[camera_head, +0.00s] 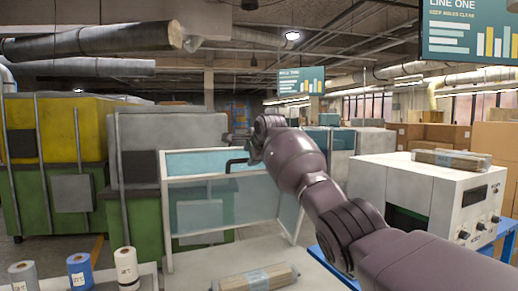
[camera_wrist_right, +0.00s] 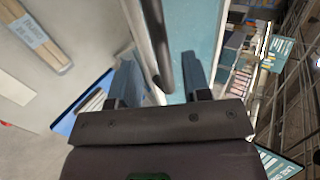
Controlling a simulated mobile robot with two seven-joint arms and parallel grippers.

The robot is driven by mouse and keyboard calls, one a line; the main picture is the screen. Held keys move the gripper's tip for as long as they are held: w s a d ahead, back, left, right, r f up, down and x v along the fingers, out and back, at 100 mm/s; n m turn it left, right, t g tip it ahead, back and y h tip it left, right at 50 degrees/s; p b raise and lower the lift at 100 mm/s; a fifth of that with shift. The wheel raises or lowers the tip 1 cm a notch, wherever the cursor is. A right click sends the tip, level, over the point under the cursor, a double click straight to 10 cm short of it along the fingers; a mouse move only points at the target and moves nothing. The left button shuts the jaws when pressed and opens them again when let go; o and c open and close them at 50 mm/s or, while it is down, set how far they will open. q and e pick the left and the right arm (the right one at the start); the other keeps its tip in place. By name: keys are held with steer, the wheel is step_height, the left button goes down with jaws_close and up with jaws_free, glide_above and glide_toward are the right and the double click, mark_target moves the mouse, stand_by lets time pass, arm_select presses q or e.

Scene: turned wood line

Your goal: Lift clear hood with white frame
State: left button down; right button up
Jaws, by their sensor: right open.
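The clear hood (camera_head: 232,200) has bluish see-through panels and a white frame, and it stands on a pale work surface at the middle of the head view. A dark bar handle (camera_head: 236,163) shows at its upper edge. My right arm reaches in from the right to this handle, with its fingers mostly hidden in the head view. In the right wrist view my right gripper (camera_wrist_right: 159,72) is open, with the dark handle (camera_wrist_right: 157,45) between its fingers. A pale frame bar (camera_wrist_right: 136,25) runs beside the handle. I cannot tell whether the fingers touch it. My left gripper is not in view.
A labelled bundle of wood sticks (camera_head: 256,279) lies on the surface before the hood. Rolls (camera_head: 80,272) stand at lower left. A white machine (camera_head: 427,192) with another bundle (camera_head: 451,159) on top stands right. Green and grey cabinets (camera_head: 145,180) stand behind at left.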

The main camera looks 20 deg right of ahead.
steer(key=v, duration=0.7)
steer(key=shift+r, duration=0.1)
stand_by(0.5)
